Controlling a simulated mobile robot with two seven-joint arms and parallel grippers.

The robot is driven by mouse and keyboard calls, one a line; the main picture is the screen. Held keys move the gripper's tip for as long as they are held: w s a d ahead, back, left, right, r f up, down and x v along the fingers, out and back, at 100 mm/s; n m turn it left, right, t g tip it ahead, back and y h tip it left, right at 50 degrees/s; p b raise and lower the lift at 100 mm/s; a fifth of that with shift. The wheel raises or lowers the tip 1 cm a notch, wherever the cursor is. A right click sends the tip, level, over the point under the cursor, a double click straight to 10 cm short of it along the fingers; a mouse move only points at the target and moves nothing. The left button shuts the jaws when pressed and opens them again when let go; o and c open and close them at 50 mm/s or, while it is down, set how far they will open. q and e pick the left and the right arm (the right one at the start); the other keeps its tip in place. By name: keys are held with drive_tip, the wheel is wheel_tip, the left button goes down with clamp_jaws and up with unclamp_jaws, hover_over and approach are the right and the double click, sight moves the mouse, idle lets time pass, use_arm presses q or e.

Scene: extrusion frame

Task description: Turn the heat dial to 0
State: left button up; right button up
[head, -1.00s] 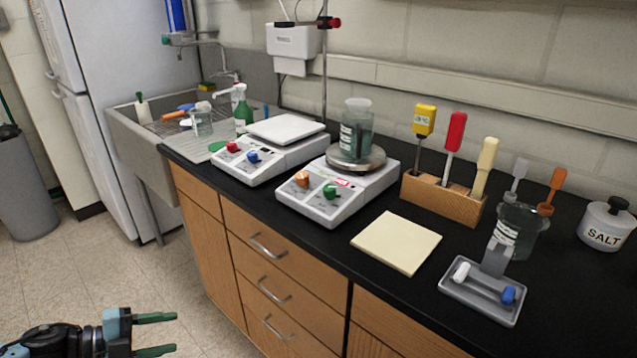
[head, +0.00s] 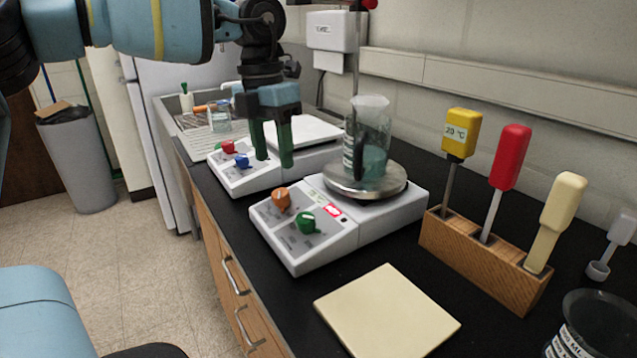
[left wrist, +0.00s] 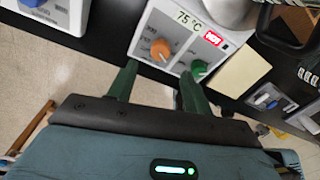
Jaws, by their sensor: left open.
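The near hot plate (head: 318,243) has an orange dial (head: 281,199) and a green dial (head: 307,222) on its sloped front panel. In the left wrist view its display (left wrist: 188,20) reads 75 °C beside a red HOT mark. The orange dial (left wrist: 160,50) and green dial (left wrist: 200,70) also show there; no dial lettering is readable. My left gripper (head: 274,162) is open and empty, fingers pointing down, above and behind the orange dial in the head view. In the wrist view its fingertips (left wrist: 158,72) appear apart, with the orange dial beyond the gap. My right gripper is not in view.
A beaker (head: 367,140) stands on the near unit's round plate. A second unit (head: 248,180) with red and blue dials stands behind. A tool block (head: 480,262) and a cream square pad (head: 387,315) are to the right. Black counter shows between them.

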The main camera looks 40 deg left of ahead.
sight(279, 192)
use_arm(q)
drive_tip(key=shift+w+d+r+y, duration=0.2)
drive_tip(key=shift+r+y, duration=0.1)
drive_tip(key=shift+r, duration=0.25)
drive_tip(key=shift+s, duration=0.2)
drive_tip(key=shift+f, duration=0.45)
wheel_tip(279, 192, down, 6)
drive_tip(key=shift+d+r, duration=0.1)
drive_tip(key=shift+d, duration=0.05)
drive_tip(key=shift+f, duration=0.55)
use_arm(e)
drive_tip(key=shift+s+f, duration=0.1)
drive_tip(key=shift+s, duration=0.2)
